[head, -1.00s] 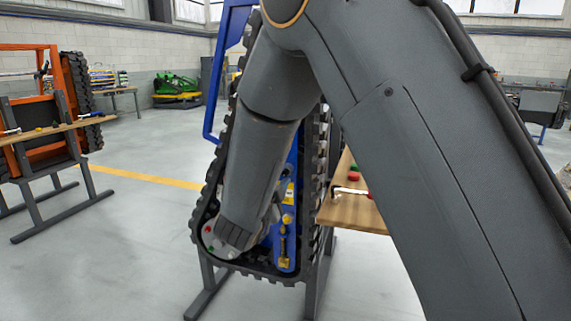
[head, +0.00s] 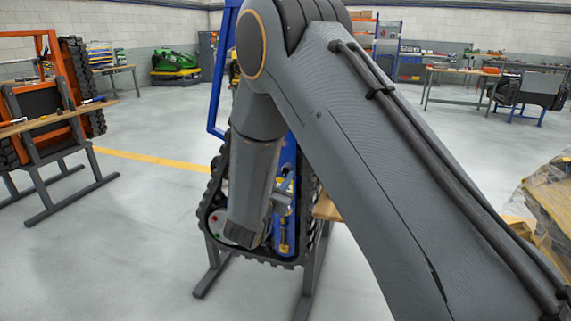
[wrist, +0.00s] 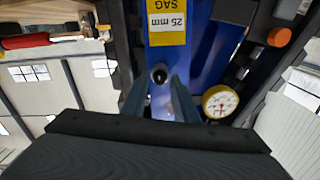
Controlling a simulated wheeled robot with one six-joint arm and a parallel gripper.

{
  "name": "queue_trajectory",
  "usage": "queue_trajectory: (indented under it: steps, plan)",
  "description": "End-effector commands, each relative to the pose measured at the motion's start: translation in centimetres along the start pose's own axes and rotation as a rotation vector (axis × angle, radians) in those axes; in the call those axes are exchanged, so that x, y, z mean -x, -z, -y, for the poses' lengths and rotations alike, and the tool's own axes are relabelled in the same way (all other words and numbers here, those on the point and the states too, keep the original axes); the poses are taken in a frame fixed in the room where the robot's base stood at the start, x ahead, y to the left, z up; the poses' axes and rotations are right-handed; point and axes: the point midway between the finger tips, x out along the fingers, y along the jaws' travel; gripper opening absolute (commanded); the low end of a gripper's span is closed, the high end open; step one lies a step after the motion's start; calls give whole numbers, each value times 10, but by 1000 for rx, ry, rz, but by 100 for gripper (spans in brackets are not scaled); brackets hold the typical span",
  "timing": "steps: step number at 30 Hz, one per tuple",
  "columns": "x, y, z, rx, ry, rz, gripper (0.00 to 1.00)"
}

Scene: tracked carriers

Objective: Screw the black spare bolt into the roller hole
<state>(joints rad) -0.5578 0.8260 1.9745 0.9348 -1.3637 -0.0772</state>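My gripper (wrist: 160,88) shows in the wrist view with its two blue-grey fingers apart. A dark round hole or bolt end (wrist: 159,75) shows between the fingertips, with a gap on each side; I cannot tell which it is. Behind it is the blue frame (wrist: 199,50) of the tracked carrier, with a yellow-and-white "25 mm SAG" label (wrist: 166,22). In the head view the carrier's black track (head: 215,190) stands upright on a grey stand, and my arm covers much of it. I cannot identify a black spare bolt.
A round gauge (wrist: 220,103) sits close right of my fingers, with an orange cap (wrist: 278,37) beyond. A wooden shelf edge (head: 326,208) shows beside the carrier. An orange carrier (head: 45,100) stands at the left. Wrapped goods (head: 550,210) stand at the right. Floor between is clear.

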Motion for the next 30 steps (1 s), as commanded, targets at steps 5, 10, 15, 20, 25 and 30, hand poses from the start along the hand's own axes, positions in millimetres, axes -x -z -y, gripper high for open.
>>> queue_trajectory:
  steps: [5,10,15,20,25,30]
  plan:
    - [0,2,0,170,0,1,27]
    - [0,0,0,200,0,0,27]
    - [0,0,0,198,0,0,27]
    - [-1,-1,0,197,0,0,27]
    - [-1,-1,0,196,0,0,5]
    - [-1,-1,0,193,0,0,0]
